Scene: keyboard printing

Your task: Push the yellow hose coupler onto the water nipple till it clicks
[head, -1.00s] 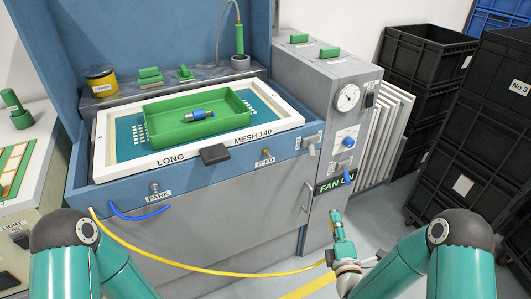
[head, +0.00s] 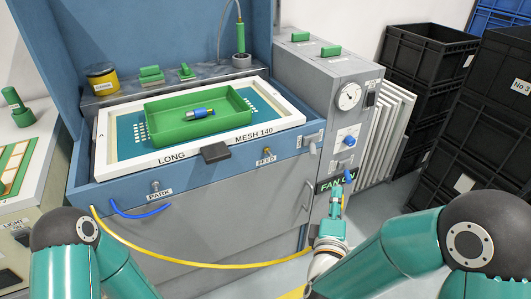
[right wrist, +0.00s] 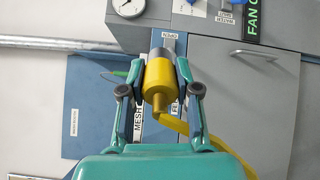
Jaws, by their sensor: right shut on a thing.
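The yellow hose coupler (right wrist: 159,78) sits between the two fingers of my right gripper (right wrist: 160,92), which is shut on it. The yellow hose (right wrist: 176,124) trails from its near end. In the head view my right gripper (head: 338,193) is in front of the grey cabinet, below the FAN ON sign; the coupler is hard to make out there. A small brass nipple (head: 268,152) stands at the FEED label on the blue front, left of and beyond the gripper, apart from it. Another fitting (head: 155,186) is at the PARK label. My left gripper is out of the head view.
A black handle (head: 216,152) juts from the frame. Black crates (head: 424,86) stand right.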

